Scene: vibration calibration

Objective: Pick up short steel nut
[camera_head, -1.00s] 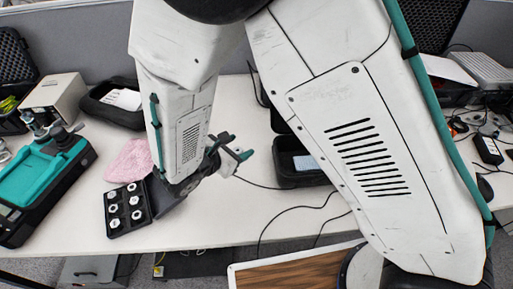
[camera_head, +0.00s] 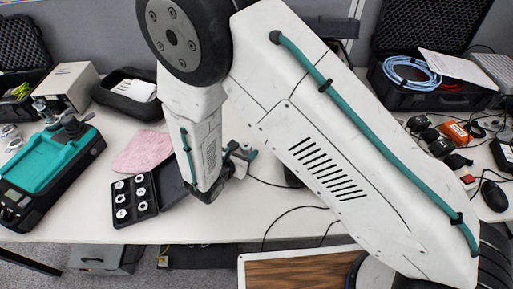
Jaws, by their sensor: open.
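Several small silver nuts (camera_head: 120,199) sit in two columns in an open black case (camera_head: 131,206) on the white table, left of my arm. They look alike from here, and I cannot tell which is the short steel nut. The case's dark lid (camera_head: 172,184) stands open at its right side, partly behind my arm. My gripper (camera_head: 241,153) is small and partly hidden behind my wrist. It is open, with nothing seen in it, to the right of the case and apart from the nuts.
A teal and black device (camera_head: 45,165) stands at the left, and a pink cloth (camera_head: 142,152) lies behind the case. A black pouch (camera_head: 128,92) is farther back. Cables cross the table right of my gripper. A mouse (camera_head: 494,196) and other clutter lie at the right.

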